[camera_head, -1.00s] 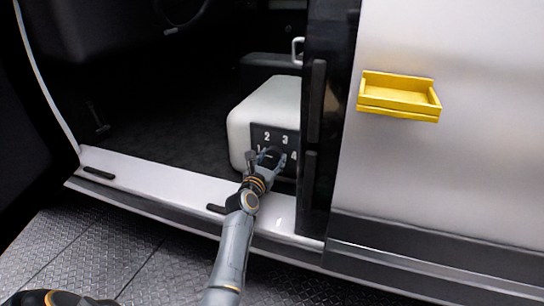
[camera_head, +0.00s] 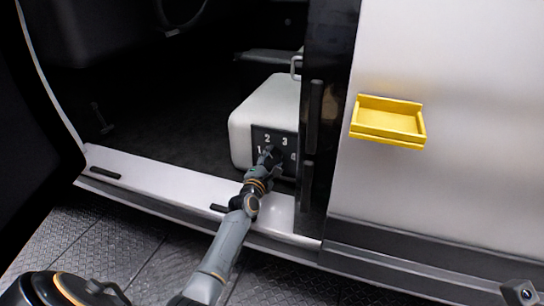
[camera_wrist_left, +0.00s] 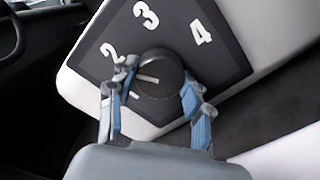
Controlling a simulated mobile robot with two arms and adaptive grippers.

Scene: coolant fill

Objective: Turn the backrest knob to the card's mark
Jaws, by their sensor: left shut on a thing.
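The backrest knob (camera_wrist_left: 158,75) is a round dark knob with a white pointer line, on a dark dial plate (camera_head: 262,134) with white numbers, on the end of a pale seat block (camera_head: 262,106). In the left wrist view the pointer line faces left, roughly toward the 1 and 2 side. The 2, 3 and 4 show clearly; a small white mark near the left finger looks like the 1. My left gripper (camera_head: 271,157) is shut on the knob, with a finger on each side in the left wrist view (camera_wrist_left: 160,88). I see no card.
A yellow tray (camera_head: 388,138) is fixed to the white van side at right and looks empty. A dark door pillar (camera_head: 329,120) stands close right of the dial. The white door sill (camera_head: 150,173) runs below my left arm. The van floor left of the seat is clear.

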